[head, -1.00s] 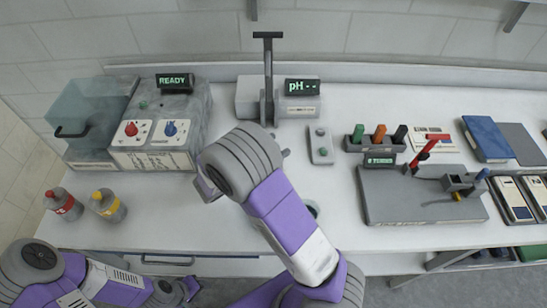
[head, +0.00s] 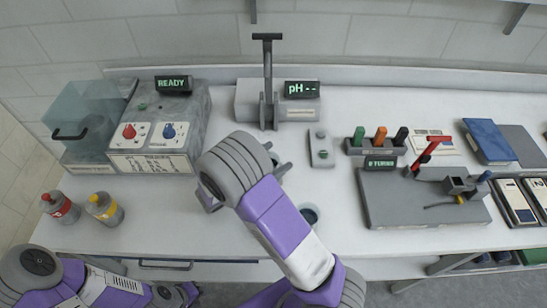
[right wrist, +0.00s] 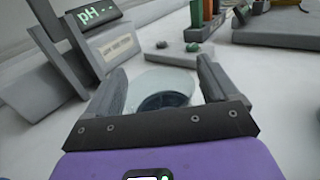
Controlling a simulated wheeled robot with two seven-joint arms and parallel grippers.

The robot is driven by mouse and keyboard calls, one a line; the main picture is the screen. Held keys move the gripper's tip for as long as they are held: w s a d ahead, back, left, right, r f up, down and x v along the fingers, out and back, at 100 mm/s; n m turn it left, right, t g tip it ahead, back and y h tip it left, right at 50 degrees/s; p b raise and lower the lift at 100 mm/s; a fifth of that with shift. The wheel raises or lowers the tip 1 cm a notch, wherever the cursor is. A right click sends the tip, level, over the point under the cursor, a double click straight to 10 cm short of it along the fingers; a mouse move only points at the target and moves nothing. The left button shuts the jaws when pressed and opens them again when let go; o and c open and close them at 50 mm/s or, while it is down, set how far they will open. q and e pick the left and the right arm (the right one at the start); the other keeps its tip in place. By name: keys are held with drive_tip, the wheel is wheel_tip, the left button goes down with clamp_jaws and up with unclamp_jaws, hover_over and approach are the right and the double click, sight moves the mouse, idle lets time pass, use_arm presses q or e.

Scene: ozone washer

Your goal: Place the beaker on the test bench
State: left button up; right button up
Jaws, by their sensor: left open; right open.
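The beaker (right wrist: 166,88) is pale and see-through with a dark round base. In the right wrist view it stands between the two fingers of my right gripper (right wrist: 165,80), which is open; I cannot tell whether they touch it. In the head view this gripper (head: 277,164) is mostly hidden by my right wrist, above the white bench (head: 200,225). A small round dark-blue thing (head: 309,214), perhaps the beaker, shows beside my right forearm. My left gripper (head: 176,293) is open and empty at the lower left, by the bench's front edge.
A pH meter (head: 300,101) and a small button pad (head: 321,149) stand behind my right gripper. A grey plate with a stand (head: 400,200) is at the right. Two bottles (head: 104,208) (head: 61,206) and the READY machine (head: 160,130) are at the left.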

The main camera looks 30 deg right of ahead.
drive_tip(key=shift+r, duration=0.2)
drive_tip(key=a, duration=0.4)
drive_tip(key=s+a+p, duration=0.1)
drive_tip(key=a, duration=0.7)
drive_tip(key=shift+s+p, duration=0.15)
drive_tip(key=shift+p, duration=0.15)
